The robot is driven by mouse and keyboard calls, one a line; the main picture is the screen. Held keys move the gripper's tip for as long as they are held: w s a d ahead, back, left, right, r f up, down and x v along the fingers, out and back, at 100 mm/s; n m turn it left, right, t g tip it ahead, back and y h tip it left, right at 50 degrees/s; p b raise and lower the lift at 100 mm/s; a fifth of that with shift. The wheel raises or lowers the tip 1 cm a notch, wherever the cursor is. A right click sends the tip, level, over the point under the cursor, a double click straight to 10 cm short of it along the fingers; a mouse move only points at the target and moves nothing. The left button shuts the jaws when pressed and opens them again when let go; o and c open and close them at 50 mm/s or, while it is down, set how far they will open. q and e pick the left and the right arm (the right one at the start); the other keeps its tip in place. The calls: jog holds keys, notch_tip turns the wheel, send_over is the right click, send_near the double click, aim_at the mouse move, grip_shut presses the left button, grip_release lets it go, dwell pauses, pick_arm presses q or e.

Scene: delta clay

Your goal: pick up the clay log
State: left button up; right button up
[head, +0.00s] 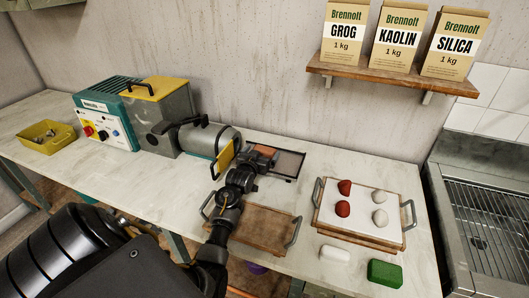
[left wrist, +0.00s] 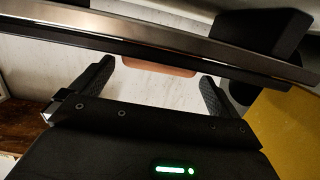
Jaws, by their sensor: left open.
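The clay log (head: 265,150) is a terracotta piece at the outlet end of the pug mill, on a dark-framed tray (head: 290,164). My arm hides part of it in the head view. In the left wrist view the clay log (left wrist: 160,66) shows as a short orange strip between the fingers, beyond their tips, with a metal bar across its upper part. My left gripper (head: 246,166) is open and empty, close to the log; its two fingers (left wrist: 156,80) stand apart on either side of it. I cannot tell the exact gap. My right gripper is not in view.
The pug mill (head: 165,115) with its yellow hopper lid stands left of the log. An empty wooden tray (head: 262,228) lies in front. A white block (head: 335,254) and green sponge (head: 385,273) lie nearby.

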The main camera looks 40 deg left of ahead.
aim_at(265, 148)
pick_arm(q)
jog(key=shift+x, duration=1.9)
jog(key=shift+r, duration=0.1)
jog(key=shift+c, duration=0.3)
jog(key=c, duration=0.9)
jog(key=shift+r, duration=0.55)
jog(key=s+d+r+b, duration=0.1)
jog(key=s+r, duration=1.1)
jog(key=s, duration=0.2)
